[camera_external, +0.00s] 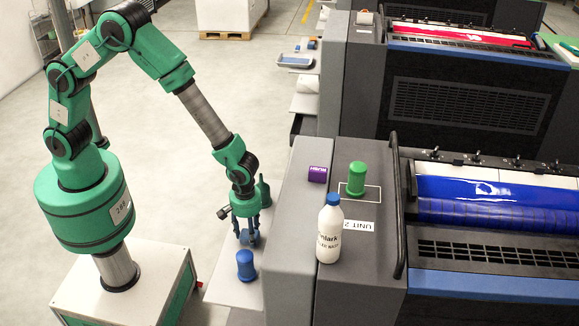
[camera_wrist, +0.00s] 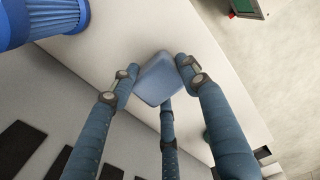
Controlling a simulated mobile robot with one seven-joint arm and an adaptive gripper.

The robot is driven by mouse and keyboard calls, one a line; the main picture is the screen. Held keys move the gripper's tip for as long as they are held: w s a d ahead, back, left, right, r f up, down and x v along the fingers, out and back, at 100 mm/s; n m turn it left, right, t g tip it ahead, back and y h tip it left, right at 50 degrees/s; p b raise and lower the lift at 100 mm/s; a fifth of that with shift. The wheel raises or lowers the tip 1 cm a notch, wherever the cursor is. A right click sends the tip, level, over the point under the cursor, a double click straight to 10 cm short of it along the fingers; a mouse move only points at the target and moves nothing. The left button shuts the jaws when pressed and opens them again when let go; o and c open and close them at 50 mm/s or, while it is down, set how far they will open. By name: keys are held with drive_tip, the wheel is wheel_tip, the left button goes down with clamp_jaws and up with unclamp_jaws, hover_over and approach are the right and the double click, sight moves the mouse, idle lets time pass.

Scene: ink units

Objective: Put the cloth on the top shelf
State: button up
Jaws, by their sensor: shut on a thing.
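My gripper (camera_external: 248,236) hangs pointing down over a pale shelf (camera_external: 232,291) on the side of the near grey machine. The wrist view shows its blue fingers (camera_wrist: 158,80) closed around a folded light-blue cloth (camera_wrist: 155,78), a small rounded pad at the fingertips. Behind the cloth in that view is a pale shelf surface (camera_wrist: 110,45); I cannot tell whether the cloth touches it. In the external view the fingers mostly hide the cloth.
A blue container (camera_external: 245,265) stands on the shelf close to my gripper, and a dark green bottle (camera_external: 264,191) stands behind it. On the machine top are a white bottle (camera_external: 329,236), a green container (camera_external: 357,178) and a purple box (camera_external: 318,174). Open floor lies left.

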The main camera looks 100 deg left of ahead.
drive_tip(key=shift+f, duration=0.2)
drive_tip(key=o, duration=0.9)
drive_tip(key=shift+r, duration=0.15)
wheel_tip(320, 180, up, 12)
drive_tip(key=p, duration=0.2)
drive_tip(key=shift+p, duration=0.35)
idle(0.3)
